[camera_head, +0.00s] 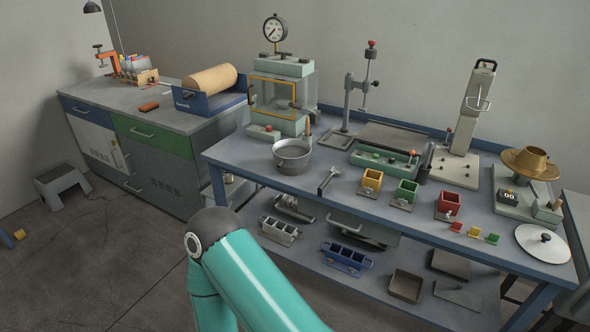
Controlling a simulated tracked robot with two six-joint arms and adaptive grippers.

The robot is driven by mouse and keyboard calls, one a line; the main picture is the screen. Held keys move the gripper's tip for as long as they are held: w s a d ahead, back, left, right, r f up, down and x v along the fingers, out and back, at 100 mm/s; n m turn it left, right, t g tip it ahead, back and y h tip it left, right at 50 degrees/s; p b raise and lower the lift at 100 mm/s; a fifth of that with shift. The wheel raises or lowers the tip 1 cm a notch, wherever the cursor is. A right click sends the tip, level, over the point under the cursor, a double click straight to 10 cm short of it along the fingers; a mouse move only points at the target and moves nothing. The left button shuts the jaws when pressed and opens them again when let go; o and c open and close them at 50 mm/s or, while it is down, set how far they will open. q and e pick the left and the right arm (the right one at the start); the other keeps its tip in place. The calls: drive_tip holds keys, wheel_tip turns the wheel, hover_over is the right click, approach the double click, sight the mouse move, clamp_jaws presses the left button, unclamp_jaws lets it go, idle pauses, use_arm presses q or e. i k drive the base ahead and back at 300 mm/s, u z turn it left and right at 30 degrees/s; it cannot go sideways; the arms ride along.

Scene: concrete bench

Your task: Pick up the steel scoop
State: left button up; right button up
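I cannot tell for sure which thing is the steel scoop. A small grey metal tool (328,180) with a slim handle lies on the blue bench (240,153), just right of a round metal pot (292,161). A brown handle (307,126) stands up at the pot's back rim; its lower end is hidden, so I cannot tell what it belongs to. My teal arm shows at the bottom, in front of the bench and below its top. Neither gripper is in view.
A press with a dial gauge (275,30) stands behind the pot. A lower shelf (385,300) holds metal moulds and a tray. Cabinets (150,140) stand at left.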

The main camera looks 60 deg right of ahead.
sight(336, 171)
drive_tip(key=u, duration=0.35)
drive_tip(key=i, duration=0.4)
drive_tip(key=z, duration=3.4)
drive_tip(key=i, duration=1)
drive_tip(key=u, duration=0.2)
drive_tip(key=k, duration=0.95)
drive_tip(key=z, duration=0.1)
drive_tip(key=i, duration=0.4)
drive_tip(key=z, duration=0.1)
